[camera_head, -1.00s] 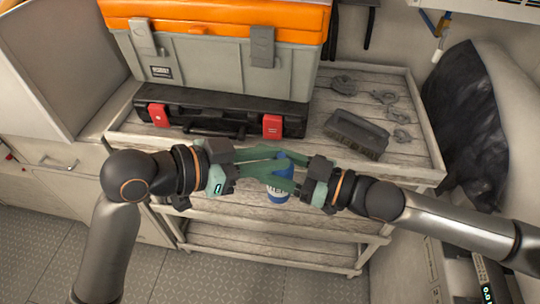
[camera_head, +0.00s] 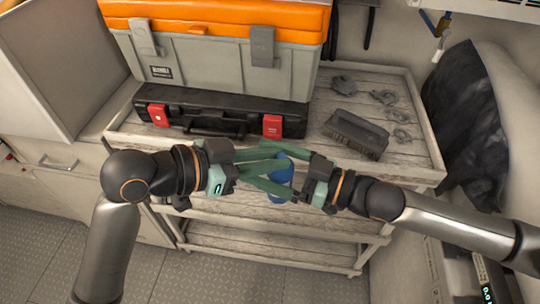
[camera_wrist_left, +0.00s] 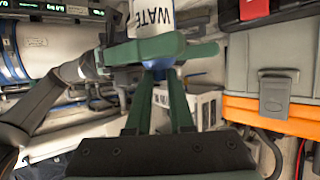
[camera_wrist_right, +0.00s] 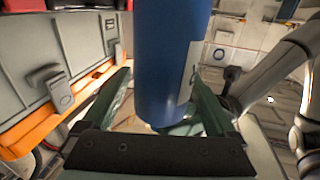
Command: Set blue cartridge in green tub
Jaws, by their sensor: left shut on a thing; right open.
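The blue cartridge (camera_head: 281,174) is held in the air between my two grippers, in front of the cart's top shelf. My left gripper (camera_head: 274,176) is shut on it. In the left wrist view the cartridge (camera_wrist_left: 155,20) shows a white label with dark letters, and its narrow blue part lies at the left fingertips (camera_wrist_left: 160,76). My right gripper (camera_head: 283,165) is open, its fingers on either side of the cartridge. In the right wrist view the cartridge (camera_wrist_right: 168,70) stands large between these spread fingers. I see no green tub in any view.
A black case (camera_head: 215,100) with red latches and a grey box with an orange lid (camera_head: 215,20) fill the shelf's left. The lower shelf (camera_head: 270,245) looks bare.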

